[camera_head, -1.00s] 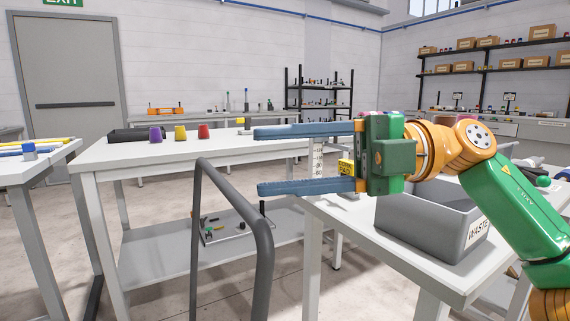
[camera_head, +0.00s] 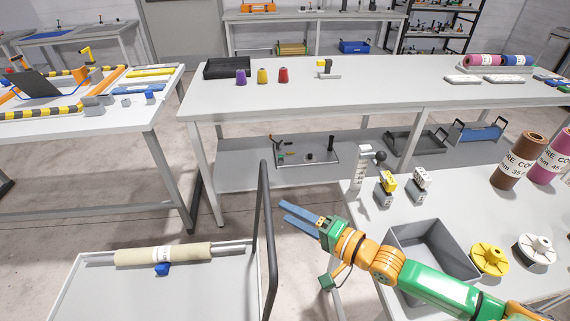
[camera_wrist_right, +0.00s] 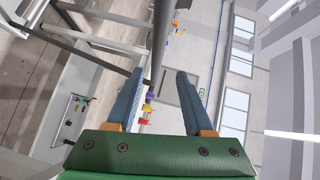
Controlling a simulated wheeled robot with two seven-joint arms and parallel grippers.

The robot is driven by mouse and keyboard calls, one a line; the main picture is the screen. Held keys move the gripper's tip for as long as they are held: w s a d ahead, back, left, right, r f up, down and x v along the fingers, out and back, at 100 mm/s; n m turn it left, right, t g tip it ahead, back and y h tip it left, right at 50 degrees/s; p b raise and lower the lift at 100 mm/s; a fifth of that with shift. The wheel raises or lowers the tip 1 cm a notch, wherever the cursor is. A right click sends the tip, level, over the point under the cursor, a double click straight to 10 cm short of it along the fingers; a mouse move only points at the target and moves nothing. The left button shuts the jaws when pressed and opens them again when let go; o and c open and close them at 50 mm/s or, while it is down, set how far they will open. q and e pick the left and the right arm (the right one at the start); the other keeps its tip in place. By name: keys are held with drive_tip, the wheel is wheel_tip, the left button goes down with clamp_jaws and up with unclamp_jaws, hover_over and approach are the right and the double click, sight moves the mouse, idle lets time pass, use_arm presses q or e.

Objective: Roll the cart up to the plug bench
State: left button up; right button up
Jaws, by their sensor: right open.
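The cart (camera_head: 100,290) stands at the lower left in the head view, a pale deck carrying a cream fabric roll. Its grey bar handle (camera_head: 266,225) rises on the deck's right side. My right gripper (camera_head: 284,212) is open and empty just right of the handle, fingers pointing at it. In the right wrist view a grey bar (camera_wrist_right: 160,45) shows between the fingertips (camera_wrist_right: 160,73); contact cannot be told. A long white bench (camera_head: 370,90) with purple, yellow and red cones stands beyond; no label shows which bench is the plug bench. My left gripper is not in view.
A table (camera_head: 150,110) with striped frame parts stands at the left. A nearer table (camera_head: 440,215) at the right holds a grey bin (camera_head: 432,250), spools and rolls. Bare floor (camera_head: 235,225) lies between the cart and the long bench.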

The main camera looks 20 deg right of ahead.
sight(267, 202)
drive_tip(key=x, duration=0.5)
drive_tip(key=b+x, duration=0.1)
drive_tip(key=x, duration=0.1)
drive_tip(key=shift+w+a+f, duration=0.15)
drive_tip(key=shift+a+f, duration=0.15)
drive_tip(key=shift+f, duration=0.05)
clamp_jaws()
idle(1.0)
